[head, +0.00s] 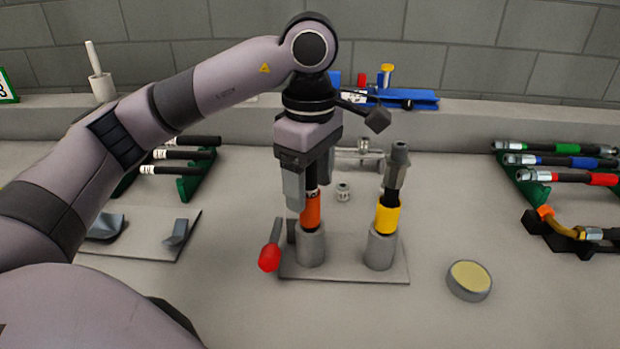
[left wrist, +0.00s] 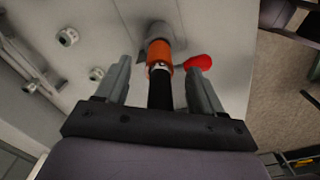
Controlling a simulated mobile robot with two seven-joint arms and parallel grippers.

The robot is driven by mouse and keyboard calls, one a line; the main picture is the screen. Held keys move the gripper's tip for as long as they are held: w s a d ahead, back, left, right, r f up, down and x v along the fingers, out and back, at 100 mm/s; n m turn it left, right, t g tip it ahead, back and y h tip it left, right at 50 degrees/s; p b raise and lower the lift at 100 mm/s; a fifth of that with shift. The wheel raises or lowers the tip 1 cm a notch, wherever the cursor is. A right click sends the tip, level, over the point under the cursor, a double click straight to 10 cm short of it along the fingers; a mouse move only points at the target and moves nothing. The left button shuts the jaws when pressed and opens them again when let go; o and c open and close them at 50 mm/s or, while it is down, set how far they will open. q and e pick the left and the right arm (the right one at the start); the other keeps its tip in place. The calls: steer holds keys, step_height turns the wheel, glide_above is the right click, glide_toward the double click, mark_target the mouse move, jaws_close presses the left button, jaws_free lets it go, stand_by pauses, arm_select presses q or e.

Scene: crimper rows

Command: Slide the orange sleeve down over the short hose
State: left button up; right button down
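The orange sleeve (head: 311,210) is around an upright black hose (left wrist: 161,92), low down near a grey cylindrical holder (head: 311,248). The sleeve also shows in the left wrist view (left wrist: 158,53), beyond my fingertips. My left gripper (head: 306,186) points down from above. In the left wrist view my left gripper (left wrist: 160,78) has its fingers apart, one on each side of the black hose, with visible gaps. The hose's lower end is hidden in the holder, and part of the hose is hidden behind my fingers in the head view. My right gripper is not seen.
A second holder (head: 381,250) with a yellow-sleeved hose (head: 387,218) and grey fitting stands close right on the same plate. A red-knobbed lever (head: 269,258) is at its left. Hose racks stand left and right. A round yellow-topped disc (head: 469,280) lies front right.

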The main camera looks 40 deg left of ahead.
arm_select(q)
steer(key=shift+f, duration=0.1)
steer(key=shift+r+p, duration=0.95)
steer(key=shift+r, duration=2.7)
